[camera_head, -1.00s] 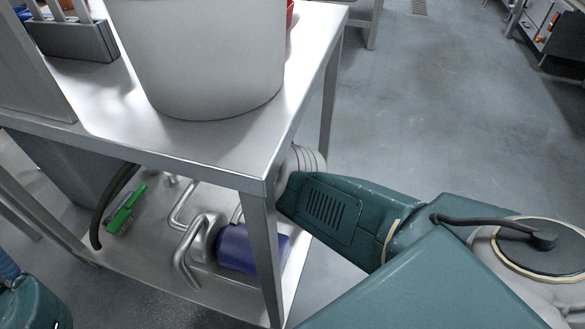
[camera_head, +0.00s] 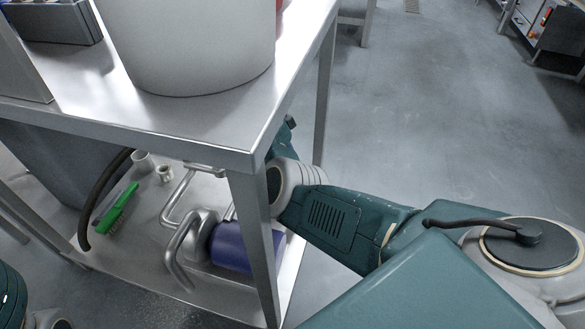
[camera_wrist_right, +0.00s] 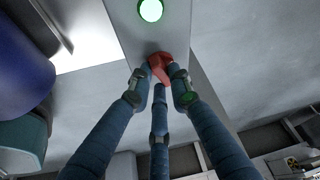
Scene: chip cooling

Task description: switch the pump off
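A blue-purple pump motor with a grey pump head and bent metal pipes (camera_head: 230,246) sits on the lower shelf of the steel table. In the right wrist view, a red switch knob (camera_wrist_right: 160,66) is on a light grey panel, just below a lit green lamp (camera_wrist_right: 151,10). My right gripper (camera_wrist_right: 160,74) has its fingertips on either side of the red knob, apparently touching it, with a third finger below. In the head view, the table top and leg hide this gripper and the switch. My left gripper is not in view.
The steel table (camera_head: 200,122) carries a large pale bucket (camera_head: 190,45). Its leg (camera_head: 254,245) stands beside my right arm. A green brush (camera_head: 118,209) and a dark hose (camera_head: 88,212) are on the lower shelf.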

